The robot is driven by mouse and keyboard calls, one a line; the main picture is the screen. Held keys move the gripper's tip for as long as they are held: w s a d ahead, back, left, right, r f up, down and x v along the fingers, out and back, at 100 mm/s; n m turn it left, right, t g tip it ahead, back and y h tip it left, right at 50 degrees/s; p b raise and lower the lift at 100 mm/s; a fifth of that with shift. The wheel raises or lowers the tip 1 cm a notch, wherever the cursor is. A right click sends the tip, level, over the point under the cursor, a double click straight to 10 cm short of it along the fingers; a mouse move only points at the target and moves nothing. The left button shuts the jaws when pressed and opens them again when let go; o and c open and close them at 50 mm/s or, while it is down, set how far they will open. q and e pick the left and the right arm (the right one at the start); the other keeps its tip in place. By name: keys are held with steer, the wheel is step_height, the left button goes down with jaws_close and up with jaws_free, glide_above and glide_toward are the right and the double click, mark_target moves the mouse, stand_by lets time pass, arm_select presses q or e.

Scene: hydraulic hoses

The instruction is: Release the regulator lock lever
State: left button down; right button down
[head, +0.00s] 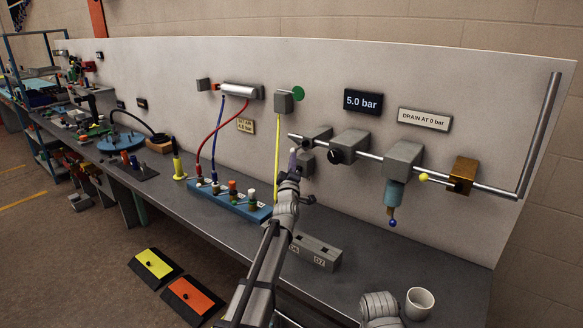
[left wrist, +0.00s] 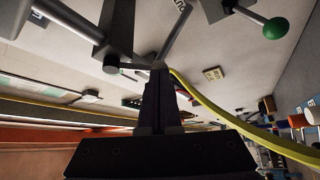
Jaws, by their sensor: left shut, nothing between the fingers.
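The supply pipe (head: 370,156) runs along the white panel through several grey blocks. A grey block with a dark round knob (head: 336,156) sits on it and looks like the regulator; I cannot clearly single out its lock lever. My left gripper (head: 292,160) is shut and empty, in front of the panel near the pipe's left end. In the left wrist view its shut fingers (left wrist: 160,82) point at a grey rod, and whether they touch it is unclear. A dark block with a round knob (left wrist: 110,64) is to their left. My right gripper is out of view.
A yellow hose (head: 277,150) hangs close to my left gripper, below a grey block with a green knob (head: 299,93). A display reads 5.0 bar (head: 363,102), beside a DRAIN AT 0 bar sign (head: 424,119). A white cup (head: 419,302) stands on the bench.

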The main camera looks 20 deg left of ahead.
arm_select(q)
steer(key=shift+w, duration=0.1)
steer(key=shift+w+a+r+p, duration=0.45)
steer(key=shift+a+r+p, duration=0.15)
steer(key=shift+r, duration=0.15)
steer(key=shift+w, duration=0.15)
steer(key=shift+a, duration=0.1)
steer(key=shift+s+f+b, duration=0.25)
steer(key=shift+s+b, duration=0.05)
steer(key=shift+s, duration=0.05)
steer(key=f+b+v, duration=0.1)
steer(key=b+v, duration=0.4)
steer(key=v, duration=0.9)
steer(key=shift+f, duration=0.15)
